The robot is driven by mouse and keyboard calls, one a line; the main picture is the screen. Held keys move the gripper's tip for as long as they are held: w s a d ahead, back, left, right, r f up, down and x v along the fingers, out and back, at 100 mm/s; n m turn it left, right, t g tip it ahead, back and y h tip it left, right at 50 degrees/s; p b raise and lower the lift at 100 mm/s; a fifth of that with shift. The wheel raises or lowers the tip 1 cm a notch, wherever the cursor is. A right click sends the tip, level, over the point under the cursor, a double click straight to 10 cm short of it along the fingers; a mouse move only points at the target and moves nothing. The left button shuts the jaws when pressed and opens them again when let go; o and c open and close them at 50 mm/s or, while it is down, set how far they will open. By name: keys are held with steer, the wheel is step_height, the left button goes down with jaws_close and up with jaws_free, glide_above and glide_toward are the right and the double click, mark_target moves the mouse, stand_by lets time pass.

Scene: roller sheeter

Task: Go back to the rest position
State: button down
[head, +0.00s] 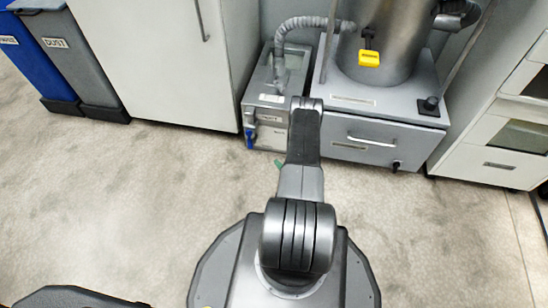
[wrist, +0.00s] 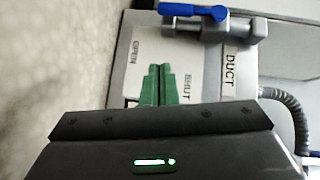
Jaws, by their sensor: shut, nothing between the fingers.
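My gripper (wrist: 159,72) shows in the wrist view as two green fingers pressed together, with nothing between them. Behind and beyond the fingers is the grey duct box (wrist: 128,60), with labels reading OPEN, SHUT and DUCT. A blue handle (wrist: 193,10) on a grey valve fitting lies past the fingertips, apart from them. In the head view my arm reaches forward over the floor towards the units. A small green piece beside it, probably a finger of my gripper (head: 279,163), shows; the rest is hidden behind the arm. The blue handle (head: 250,138) is at the box's lower front left.
A grey cabinet with a drawer (head: 372,138) carries a metal cylinder (head: 385,45) with a yellow tag. A ribbed hose (head: 300,24) joins the box. A white cabinet (head: 150,60) and bins (head: 75,50) stand left, white drawers (head: 500,160) right. The floor (head: 120,210) between is clear.

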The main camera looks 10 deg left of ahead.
steer(key=shift+s+d, duration=0.2)
steer(key=shift+s, duration=0.05)
steer(key=shift+a, duration=0.1)
